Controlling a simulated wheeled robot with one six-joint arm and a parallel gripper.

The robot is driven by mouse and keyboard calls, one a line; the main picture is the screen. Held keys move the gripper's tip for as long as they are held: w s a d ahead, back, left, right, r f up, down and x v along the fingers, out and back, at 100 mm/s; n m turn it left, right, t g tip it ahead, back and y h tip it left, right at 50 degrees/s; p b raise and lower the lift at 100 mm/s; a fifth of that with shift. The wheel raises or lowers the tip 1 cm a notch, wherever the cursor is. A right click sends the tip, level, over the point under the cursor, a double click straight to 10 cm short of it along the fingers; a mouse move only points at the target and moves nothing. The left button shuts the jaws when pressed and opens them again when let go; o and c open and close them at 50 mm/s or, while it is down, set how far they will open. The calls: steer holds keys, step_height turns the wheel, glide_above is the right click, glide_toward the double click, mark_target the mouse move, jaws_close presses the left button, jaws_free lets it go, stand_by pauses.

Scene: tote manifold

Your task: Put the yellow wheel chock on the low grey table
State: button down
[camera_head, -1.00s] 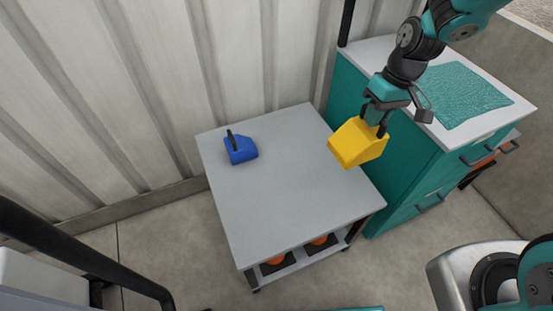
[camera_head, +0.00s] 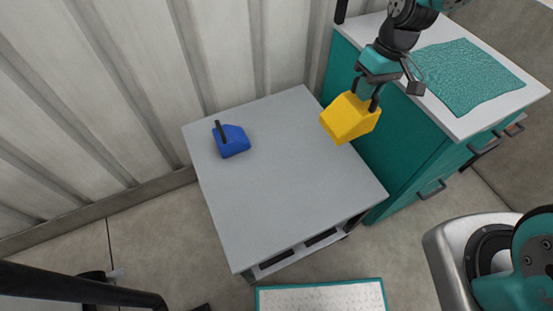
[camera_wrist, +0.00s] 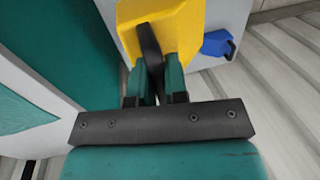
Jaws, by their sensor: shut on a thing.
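The yellow wheel chock (camera_head: 350,118) is held in my gripper (camera_head: 366,97), which is shut on its black handle. The chock hangs in the air by the right edge of the low grey table (camera_head: 270,190); I cannot tell its exact height. In the wrist view the yellow chock (camera_wrist: 170,28) is beyond the fingers (camera_wrist: 155,80), and the grey table top (camera_wrist: 203,70) shows behind it. A blue block with a black handle (camera_head: 232,141) stands on the table's far left part.
A teal cabinet (camera_head: 390,150) with a white top and a teal cloth (camera_head: 465,75) stands close on the table's right. A corrugated wall (camera_head: 130,90) runs behind. The table's middle and front are clear. A teal-edged white mat (camera_head: 320,297) lies in front.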

mark_target(360, 113)
steer(key=b+x, duration=0.2)
steer(key=d+b+x, duration=0.1)
steer(key=b+x, duration=0.1)
steer(key=x, duration=0.1)
steer(key=b+x, duration=0.2)
steer(key=b, duration=0.1)
steer(key=shift+w+d+f, duration=0.15)
steer(key=shift+w+f, duration=0.15)
steer(key=shift+f, duration=0.05)
steer(key=d+x, duration=0.1)
steer(key=x, duration=0.8)
steer(key=w+d+f+x, duration=0.1)
steer(key=d+x, duration=0.1)
steer(key=x, duration=0.8)
steer(key=shift+w+d, duration=0.35)
steer(key=c, duration=1.1)
jaws_free()
steer(key=shift+f, duration=0.2)
steer(key=shift+c, duration=0.2)
